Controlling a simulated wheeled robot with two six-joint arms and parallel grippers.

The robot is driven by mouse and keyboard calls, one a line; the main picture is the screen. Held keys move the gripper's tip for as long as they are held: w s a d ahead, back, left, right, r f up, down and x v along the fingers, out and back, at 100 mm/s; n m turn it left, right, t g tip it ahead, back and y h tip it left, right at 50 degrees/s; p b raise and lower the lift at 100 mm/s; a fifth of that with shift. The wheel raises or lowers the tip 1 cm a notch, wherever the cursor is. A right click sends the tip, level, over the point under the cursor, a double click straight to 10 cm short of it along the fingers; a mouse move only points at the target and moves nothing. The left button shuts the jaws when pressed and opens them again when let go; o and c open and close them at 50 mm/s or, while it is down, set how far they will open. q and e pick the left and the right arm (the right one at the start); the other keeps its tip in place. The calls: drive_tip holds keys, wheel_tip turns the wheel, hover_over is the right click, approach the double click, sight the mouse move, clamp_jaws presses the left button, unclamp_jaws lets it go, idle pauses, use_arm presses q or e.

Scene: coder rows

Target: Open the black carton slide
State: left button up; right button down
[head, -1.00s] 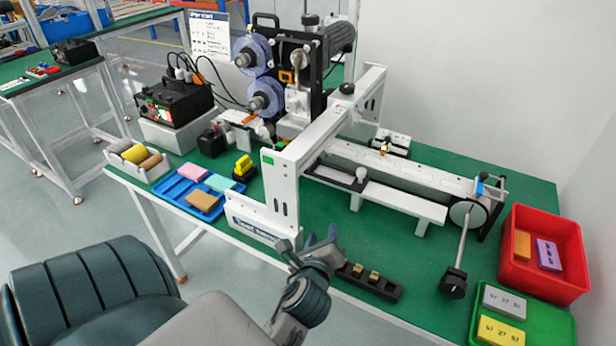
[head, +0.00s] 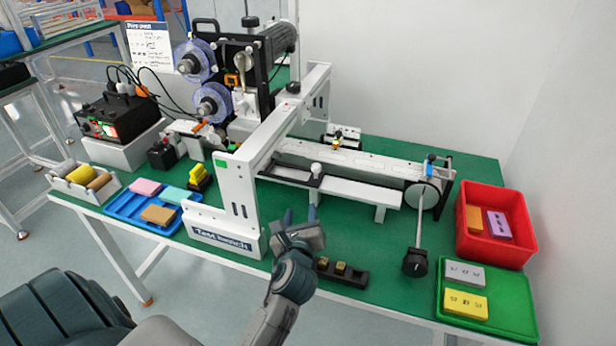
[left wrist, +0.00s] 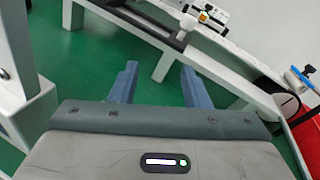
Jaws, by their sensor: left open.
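The black carton slide (head: 290,180) appears to be the dark strip with a white round knob (head: 315,169) on the near side of the white conveyor, just right of the white gantry. The knob and part of the strip also show at the top of the left wrist view (left wrist: 184,27). My left gripper (head: 299,215) is open and empty, in front of the slide and apart from it. Its two blue-grey fingers point toward the conveyor in the left wrist view (left wrist: 158,80), with green bench top between them. My right gripper is not in view.
The white gantry post (head: 236,200) stands close left of my left gripper. A black holder with small brass-coloured blocks (head: 342,271) lies right of my wrist. A crank handle (head: 416,260), red bin (head: 520,240) and green tray (head: 510,310) stand farther right.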

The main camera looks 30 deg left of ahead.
sight(317, 172)
use_arm(q)
drive_tip(key=w+a+r+m, duration=0.1)
drive_tip(key=w, duration=0.4)
drive_tip(key=w+a+m+t, duration=0.1)
drive_tip(key=w+a, duration=0.1)
drive_tip(key=w, duration=0.2)
drive_tip(key=w+a+r+m, duration=0.1)
drive_tip(key=w+m, duration=0.1)
drive_tip(key=w, duration=0.3)
drive_tip(key=shift+w+a+r, duration=0.3)
drive_tip(key=shift+w+a, duration=0.05)
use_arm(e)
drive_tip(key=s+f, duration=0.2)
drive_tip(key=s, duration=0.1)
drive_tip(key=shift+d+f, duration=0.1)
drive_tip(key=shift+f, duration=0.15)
use_arm(q)
drive_tip(key=shift+c, duration=0.2)
clamp_jaws()
drive_tip(key=shift+d, duration=0.1)
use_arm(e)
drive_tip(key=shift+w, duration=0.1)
